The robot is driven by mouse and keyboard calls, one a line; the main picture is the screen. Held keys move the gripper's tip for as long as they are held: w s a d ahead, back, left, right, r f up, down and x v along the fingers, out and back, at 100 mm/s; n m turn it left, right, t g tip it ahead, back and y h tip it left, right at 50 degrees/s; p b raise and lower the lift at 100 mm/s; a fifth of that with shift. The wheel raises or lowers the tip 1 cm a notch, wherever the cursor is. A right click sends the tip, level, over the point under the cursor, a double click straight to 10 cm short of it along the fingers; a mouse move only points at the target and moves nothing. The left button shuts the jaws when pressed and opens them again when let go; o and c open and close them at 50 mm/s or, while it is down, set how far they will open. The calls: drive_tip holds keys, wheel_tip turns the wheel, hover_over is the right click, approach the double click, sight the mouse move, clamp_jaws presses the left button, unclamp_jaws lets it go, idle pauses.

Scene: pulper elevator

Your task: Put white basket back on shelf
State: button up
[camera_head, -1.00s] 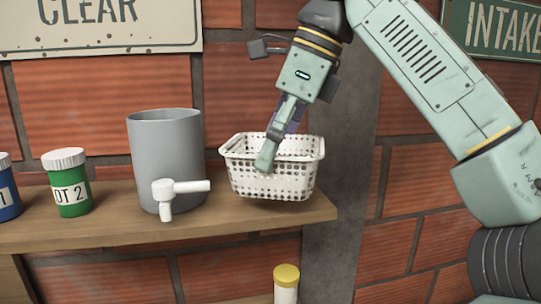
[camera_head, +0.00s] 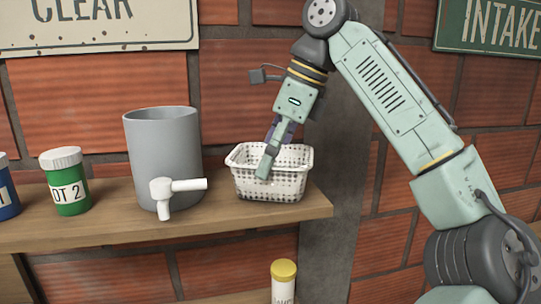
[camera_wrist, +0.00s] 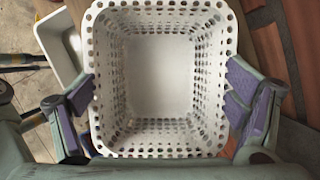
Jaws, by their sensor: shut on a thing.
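The white perforated basket (camera_head: 285,187) is upright over the right end of the wooden shelf (camera_head: 225,220), close to the brick wall. Its base looks on or just above the board; I cannot tell which. My gripper (camera_head: 271,155) reaches down from above, shut across the basket, with one finger against its front wall. The far finger is mostly hidden. In the wrist view the basket (camera_wrist: 160,75) is empty, with a purple-padded finger at its left side and another at its right.
A grey cylinder with a white spigot (camera_head: 162,160) stands left of the basket, with a small gap. A green jar (camera_head: 68,185) and a blue jar (camera_head: 7,190) stand farther left. A yellow-capped bottle (camera_head: 284,280) is below the shelf. A dark pillar (camera_head: 340,150) rises behind the shelf's right end.

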drive_tip(key=shift+f, duration=0.2)
drive_tip(key=o, duration=1.3)
drive_tip(key=shift+d+r, duration=0.2)
drive_tip(key=shift+r, duration=0.35)
drive_tip(key=v, duration=0.2)
drive_tip(key=shift+d+r, duration=0.1)
drive_tip(key=shift+r, duration=0.2)
drive_tip(key=s+d, duration=0.1)
drive_tip(key=d, duration=0.6)
drive_tip(key=s+d, duration=0.1)
drive_tip(key=d, duration=0.3)
drive_tip(key=shift+s+d+f, duration=0.15)
drive_tip(key=shift+s+d, duration=0.15)
drive_tip(key=shift+s, duration=0.05)
